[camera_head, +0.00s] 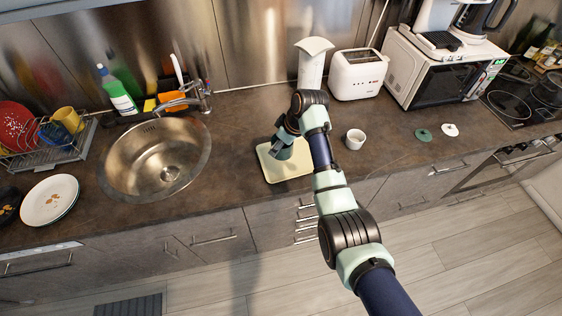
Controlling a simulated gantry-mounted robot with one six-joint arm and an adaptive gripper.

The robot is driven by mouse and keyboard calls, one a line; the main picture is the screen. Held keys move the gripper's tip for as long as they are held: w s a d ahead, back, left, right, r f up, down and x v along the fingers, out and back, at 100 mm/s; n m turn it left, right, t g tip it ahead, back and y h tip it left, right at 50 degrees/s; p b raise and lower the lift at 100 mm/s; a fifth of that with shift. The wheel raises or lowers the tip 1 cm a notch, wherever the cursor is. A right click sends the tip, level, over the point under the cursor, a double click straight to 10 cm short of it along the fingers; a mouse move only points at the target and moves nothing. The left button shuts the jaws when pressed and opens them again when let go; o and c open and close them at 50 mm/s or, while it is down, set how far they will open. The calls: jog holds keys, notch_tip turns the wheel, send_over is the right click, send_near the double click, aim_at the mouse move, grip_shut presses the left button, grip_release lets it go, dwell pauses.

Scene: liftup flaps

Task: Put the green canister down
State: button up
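My gripper (281,146) points down over the cream tray (290,171) on the counter. A dark green shape shows at its end and may be the green canister, but it is too small and too covered by my arm to tell it from the gripper. I cannot tell whether the fingers are closed on it or whether it touches the tray. A small green disc (423,135), like a lid, lies on the counter to the right. A white disc (449,130) lies beside it.
A white cup (355,139) stands right of the tray. A toaster (357,75), a white vase-like container (313,64) and a microwave (437,78) stand behind. The sink (155,160) is to the left. The counter between sink and tray is clear.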

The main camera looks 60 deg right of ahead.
aim_at(277, 164)
notch_tip(277, 164, down, 9)
jog(key=shift+r+b, duration=0.2)
jog(key=shift+b, duration=0.6)
jog(key=shift+f, duration=0.1)
jog(key=shift+f, duration=0.15)
jog(key=o, duration=1.2)
jog(key=p+v, duration=0.3)
jog(key=v, duration=0.9)
jog(key=shift+r, duration=0.25)
jog(key=shift+a, duration=0.1)
